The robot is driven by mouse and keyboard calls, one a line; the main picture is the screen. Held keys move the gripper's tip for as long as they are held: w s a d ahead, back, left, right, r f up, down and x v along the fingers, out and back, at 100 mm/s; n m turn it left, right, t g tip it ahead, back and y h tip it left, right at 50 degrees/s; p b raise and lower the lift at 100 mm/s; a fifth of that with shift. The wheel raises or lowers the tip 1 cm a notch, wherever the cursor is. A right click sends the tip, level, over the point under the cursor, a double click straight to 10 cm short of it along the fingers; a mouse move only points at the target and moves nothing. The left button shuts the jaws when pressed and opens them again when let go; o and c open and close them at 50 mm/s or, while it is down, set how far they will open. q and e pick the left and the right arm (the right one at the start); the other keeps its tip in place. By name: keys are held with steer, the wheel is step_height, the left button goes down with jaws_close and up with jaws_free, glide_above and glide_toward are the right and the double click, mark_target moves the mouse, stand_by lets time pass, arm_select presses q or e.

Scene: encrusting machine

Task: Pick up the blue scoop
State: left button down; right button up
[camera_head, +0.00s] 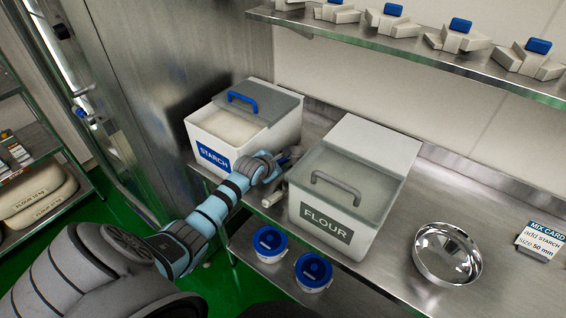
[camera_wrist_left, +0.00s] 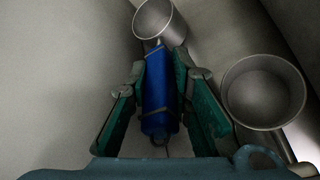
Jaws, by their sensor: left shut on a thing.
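The blue scoop has a blue handle (camera_wrist_left: 158,95) and a round metal cup (camera_wrist_left: 160,22) in the left wrist view. My left gripper (camera_wrist_left: 160,82) is shut on the blue handle, with a finger on each side of it. The cup points away from the gripper. In the head view my left gripper (camera_head: 284,160) reaches down into the gap between the starch bin (camera_head: 282,133) and the flour bin (camera_head: 378,208). The blue scoop cannot be made out there. My right gripper is not in view.
A second metal scoop (camera_wrist_left: 263,92) lies just right of the gripper in the wrist view. Bin walls stand close on both sides. A steel bowl (camera_head: 447,254) and a mix card (camera_head: 541,238) are on the counter at right. Blue-lidded tubs (camera_head: 313,270) sit below.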

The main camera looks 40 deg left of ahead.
arm_select(q)
step_height(320, 180, up, 10)
steer(key=shift+w+f+p, duration=0.1)
steer(key=shift+f+p, duration=0.15)
steer(key=shift+p, duration=0.8)
step_height(320, 180, up, 18)
steer(key=shift+p, duration=0.3)
steer(key=c, duration=2)
jaws_free()
steer(key=shift+r, duration=0.1)
jaws_close()
